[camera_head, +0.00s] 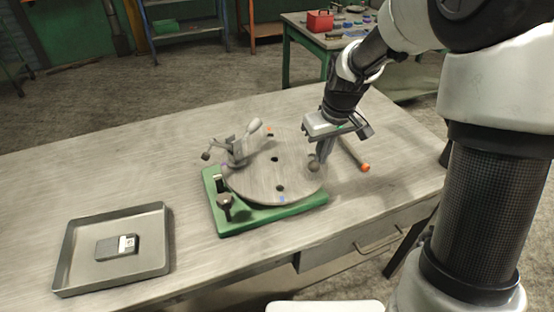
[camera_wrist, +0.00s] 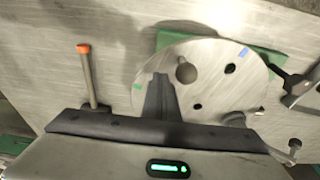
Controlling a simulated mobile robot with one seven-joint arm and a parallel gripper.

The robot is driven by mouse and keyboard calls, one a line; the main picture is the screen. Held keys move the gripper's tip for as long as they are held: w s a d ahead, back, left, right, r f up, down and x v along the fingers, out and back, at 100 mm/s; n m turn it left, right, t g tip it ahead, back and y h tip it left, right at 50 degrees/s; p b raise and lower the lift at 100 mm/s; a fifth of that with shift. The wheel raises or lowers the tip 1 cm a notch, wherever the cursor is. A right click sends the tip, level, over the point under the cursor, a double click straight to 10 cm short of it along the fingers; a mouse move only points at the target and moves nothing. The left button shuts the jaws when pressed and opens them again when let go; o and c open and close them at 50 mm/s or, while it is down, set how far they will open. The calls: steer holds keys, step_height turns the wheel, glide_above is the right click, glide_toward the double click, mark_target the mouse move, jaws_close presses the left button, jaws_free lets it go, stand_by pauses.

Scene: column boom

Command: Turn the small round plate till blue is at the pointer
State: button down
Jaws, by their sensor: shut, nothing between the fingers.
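The small round plate (camera_head: 262,180) is a grey disc lying flat on a green base (camera_head: 258,219). Its blue mark (camera_head: 282,199) is on the near rim in the head view and at the upper right rim in the wrist view (camera_wrist: 244,52). A green mark (camera_wrist: 137,87) is on its left rim in the wrist view. An upright knob (camera_head: 314,166) stands on the plate near its right edge. My gripper (camera_head: 323,160) is shut and empty, low over the plate and close beside the knob; touching is unclear.
A grey clamp (camera_head: 238,150) stands at the plate's far left edge, and a black knob (camera_head: 225,203) at the base's near left. An orange-tipped rod (camera_head: 357,157) lies right of my gripper. A tray (camera_head: 112,250) is at the left; the bench between is clear.

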mark_target(314, 166)
steer(key=shift+s+a, duration=0.25)
steer(key=shift+s, duration=0.35)
steer(key=shift+s+a, duration=0.4)
steer(key=shift+s, duration=0.5)
steer(key=shift+s+a+b, duration=0.35)
steer(key=shift+s+a, duration=0.15)
steer(key=shift+s, duration=0.15)
steer(key=shift+a, duration=0.1)
